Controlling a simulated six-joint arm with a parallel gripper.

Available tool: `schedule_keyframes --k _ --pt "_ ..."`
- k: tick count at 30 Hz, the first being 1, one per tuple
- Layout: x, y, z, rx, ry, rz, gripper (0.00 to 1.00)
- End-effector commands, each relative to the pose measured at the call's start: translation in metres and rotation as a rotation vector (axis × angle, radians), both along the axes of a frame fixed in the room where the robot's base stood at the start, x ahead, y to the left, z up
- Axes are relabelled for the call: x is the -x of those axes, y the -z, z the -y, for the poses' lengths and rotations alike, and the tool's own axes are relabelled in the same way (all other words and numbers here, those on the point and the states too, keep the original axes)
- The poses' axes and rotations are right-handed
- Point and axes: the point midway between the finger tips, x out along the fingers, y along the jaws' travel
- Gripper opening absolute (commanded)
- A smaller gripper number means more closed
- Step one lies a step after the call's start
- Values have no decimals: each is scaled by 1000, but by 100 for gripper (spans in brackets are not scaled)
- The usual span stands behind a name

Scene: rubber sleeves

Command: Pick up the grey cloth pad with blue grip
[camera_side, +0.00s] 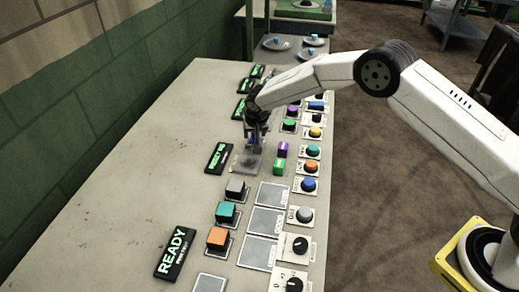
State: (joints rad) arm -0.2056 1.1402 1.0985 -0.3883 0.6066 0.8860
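The grey cloth pad (247,164) lies on the pale table, just right of a black sign with green letters. My gripper (255,145) points down right above the pad's far part. A little blue shows between and beside the dark fingers, which hide most of the blue grip. The picture is too small to tell whether the fingers touch the grip or are closed on it.
Grey, teal and orange cubes (218,238) sit nearer the camera. Button panels (311,168) line the right edge. The table's left side is clear.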

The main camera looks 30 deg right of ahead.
Motion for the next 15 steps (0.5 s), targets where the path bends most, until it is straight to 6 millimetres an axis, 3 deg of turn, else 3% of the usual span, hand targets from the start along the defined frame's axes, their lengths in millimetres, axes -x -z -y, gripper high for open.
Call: schedule_keyframes --k 1,5,6,15 --pt "0 0 0 0 0 0 45" --pt "0 0 0 0 0 0 4" --pt "0 0 0 0 0 0 0" --pt "0 -1 0 0 0 0 0"
